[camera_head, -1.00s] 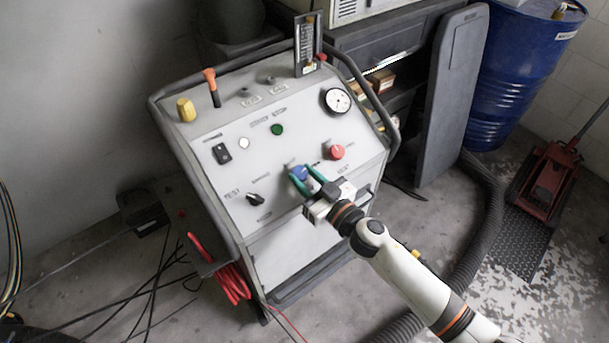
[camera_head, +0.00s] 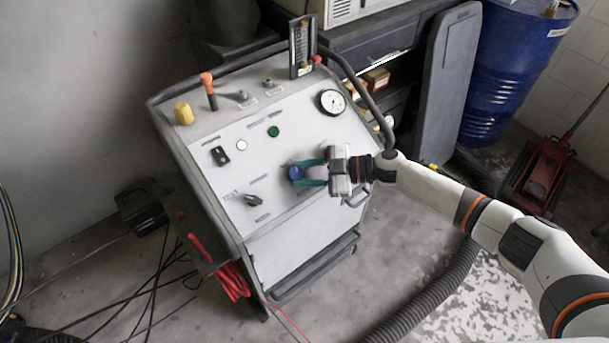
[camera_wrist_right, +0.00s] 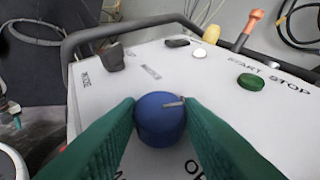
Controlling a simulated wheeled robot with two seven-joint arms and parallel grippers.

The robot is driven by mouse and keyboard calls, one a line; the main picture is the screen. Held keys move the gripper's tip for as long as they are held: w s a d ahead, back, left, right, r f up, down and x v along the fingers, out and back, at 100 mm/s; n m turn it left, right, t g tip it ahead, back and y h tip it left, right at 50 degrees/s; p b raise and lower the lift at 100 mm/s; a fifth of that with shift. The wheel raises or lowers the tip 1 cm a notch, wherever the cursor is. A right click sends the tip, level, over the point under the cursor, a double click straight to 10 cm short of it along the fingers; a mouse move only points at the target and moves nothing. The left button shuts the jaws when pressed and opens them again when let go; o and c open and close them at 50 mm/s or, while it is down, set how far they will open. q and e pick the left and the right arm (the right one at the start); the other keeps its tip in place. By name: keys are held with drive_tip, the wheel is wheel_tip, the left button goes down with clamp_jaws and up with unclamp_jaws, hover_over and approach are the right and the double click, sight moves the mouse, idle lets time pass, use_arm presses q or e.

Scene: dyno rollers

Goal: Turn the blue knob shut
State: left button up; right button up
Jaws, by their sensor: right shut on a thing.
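The blue knob (camera_head: 296,173) sits on the sloped front panel of a grey wheeled machine (camera_head: 225,125). My right gripper (camera_head: 298,174) reaches in from the right with its green fingers on either side of the knob, shut on it. In the right wrist view the blue knob (camera_wrist_right: 160,118) stands between the two green fingertips, and a light pointer mark on its top points to the right. Lettering beside the knob is partly hidden by the fingers. My left gripper is not in view.
The panel also carries a black selector (camera_head: 253,199), a green button (camera_head: 273,131), a black switch (camera_head: 220,156) and a round gauge (camera_head: 332,102). A dark rail runs around the machine. A blue drum (camera_head: 510,75) and a red jack (camera_head: 535,180) stand at right.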

drive_tip(key=shift+w+n+g+h+b, duration=0.15)
drive_tip(key=shift+n+g+h+b, duration=0.4)
drive_tip(key=shift+n+g+b, duration=0.45)
drive_tip(key=shift+w+n+g+h+b, duration=0.1)
drive_tip(key=shift+n+g+h+b, duration=0.5)
drive_tip(key=shift+n+g, duration=0.7)
drive_tip(key=shift+r, duration=0.1)
drive_tip(key=o, duration=1)
drive_tip(key=shift+a, duration=0.1)
drive_tip(key=shift+c, duration=0.2)
drive_tip(key=b+v, duration=0.2)
drive_tip(key=v, duration=1)
